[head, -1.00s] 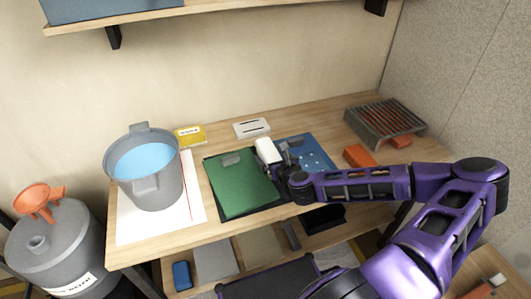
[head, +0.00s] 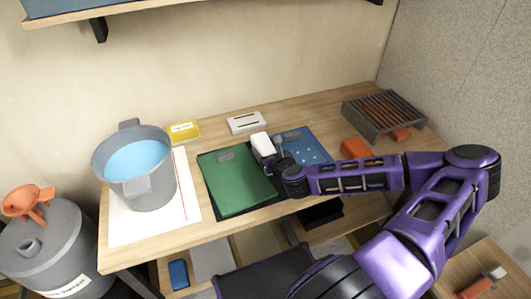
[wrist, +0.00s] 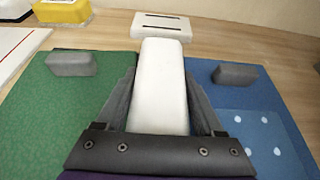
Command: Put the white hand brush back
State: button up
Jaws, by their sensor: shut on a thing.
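The white hand brush (head: 261,142) is a pale block held in my gripper (head: 268,159), over the seam between a green board and a blue board. In the wrist view the white hand brush (wrist: 160,85) points away from me between the two dark fingers of my gripper (wrist: 160,100), which press on its sides. I cannot tell whether it touches the surface below. The brush's underside is hidden.
A white slotted block (head: 246,122) stands just beyond the brush, beside a yellow box (head: 184,131). A grey bucket of blue liquid (head: 137,190) stands on white paper at the left. A grey grille (head: 385,112) and orange blocks (head: 355,147) are at the right.

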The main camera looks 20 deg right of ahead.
aim_at(266, 146)
grip_shut()
notch_tip(266, 146, up, 10)
jog(key=shift+r+p, duration=0.1)
jog(key=shift+p, duration=1.05)
jog(key=w+d+m+g+h, duration=0.1)
jog(key=w+d+m+h, duration=0.2)
jog(key=d, duration=0.6)
jog(key=w+d+m+g+h+b, duration=0.1)
jog(key=w+d+m+h, duration=0.2)
jog(key=d, duration=0.5)
jog(key=w+d+m+g+h, duration=0.1)
jog(key=w+d+m+h, duration=0.2)
jog(key=d, duration=0.6)
jog(key=s+d+r+m+g+h, duration=0.1)
jog(key=s+d+r+m+g, duration=0.2)
jog(key=d, duration=0.5)
jog(key=s+d+m+g+h+b, duration=0.1)
jog(key=d+m+g+h, duration=0.2)
jog(key=d, duration=0.5)
jog(key=s+d+r+m+g, duration=0.2)
jog(key=d+m+g, duration=0.1)
jog(key=d+g, duration=0.3)
jog(key=shift+t+h, duration=0.3)
jog(key=shift+t, duration=0.4)
jog(key=f, duration=0.3)
jog(key=d+f, duration=0.1)
jog(key=f, duration=0.5)
jog(key=shift+w+d+f+b, duration=0.1)
jog(key=shift+d+b, duration=0.15)
jog(key=shift+b, duration=0.15)
